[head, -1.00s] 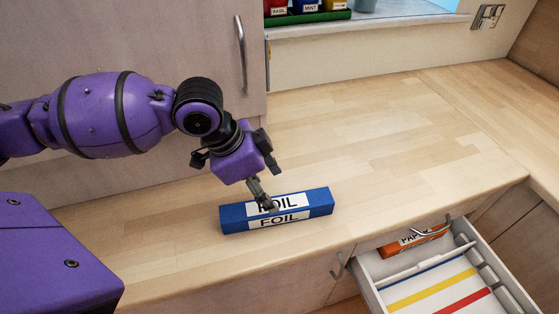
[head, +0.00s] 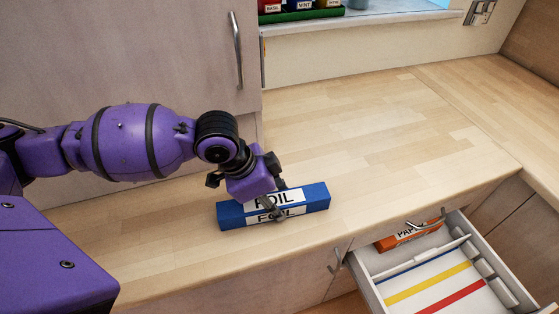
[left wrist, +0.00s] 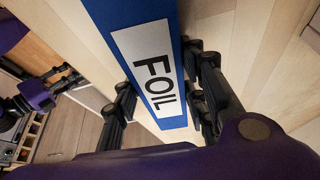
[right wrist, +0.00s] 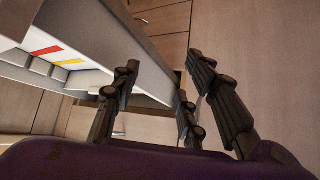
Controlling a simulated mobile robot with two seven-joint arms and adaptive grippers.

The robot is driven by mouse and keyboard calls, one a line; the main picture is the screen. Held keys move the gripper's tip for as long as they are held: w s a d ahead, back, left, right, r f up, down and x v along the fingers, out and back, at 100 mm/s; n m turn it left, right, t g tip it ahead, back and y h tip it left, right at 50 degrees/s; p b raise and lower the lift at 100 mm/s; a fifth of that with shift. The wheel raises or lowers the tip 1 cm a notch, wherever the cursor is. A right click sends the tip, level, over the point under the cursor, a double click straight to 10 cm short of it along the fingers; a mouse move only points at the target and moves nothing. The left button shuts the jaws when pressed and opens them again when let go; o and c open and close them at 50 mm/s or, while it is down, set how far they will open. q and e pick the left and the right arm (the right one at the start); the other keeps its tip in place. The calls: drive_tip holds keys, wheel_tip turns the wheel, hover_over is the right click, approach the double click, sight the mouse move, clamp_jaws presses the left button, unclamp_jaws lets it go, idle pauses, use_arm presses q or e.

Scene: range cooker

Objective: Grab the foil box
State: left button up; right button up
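The foil box (head: 309,200) is long and blue with white FOIL labels. It lies on the wooden counter near the front edge. My left gripper (head: 275,202) is over the middle of the box, with one finger in front of it and one behind. In the left wrist view the box (left wrist: 155,75) runs between the spread fingers of the left gripper (left wrist: 163,98), with a gap visible on the left side. My right gripper (right wrist: 165,85) shows only in the right wrist view, open and empty, near the open drawer.
An open drawer (head: 382,290) at the lower right holds an orange box (head: 405,236) and coloured strips. A green spice tray (head: 300,15) stands on the window ledge. A cabinet door with a handle (head: 237,50) is behind my left arm. The counter to the right is clear.

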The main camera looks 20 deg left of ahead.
use_arm(q)
drive_tip(key=c, duration=0.7)
drive_tip(key=shift+o, duration=0.2)
drive_tip(key=shift+r, duration=0.15)
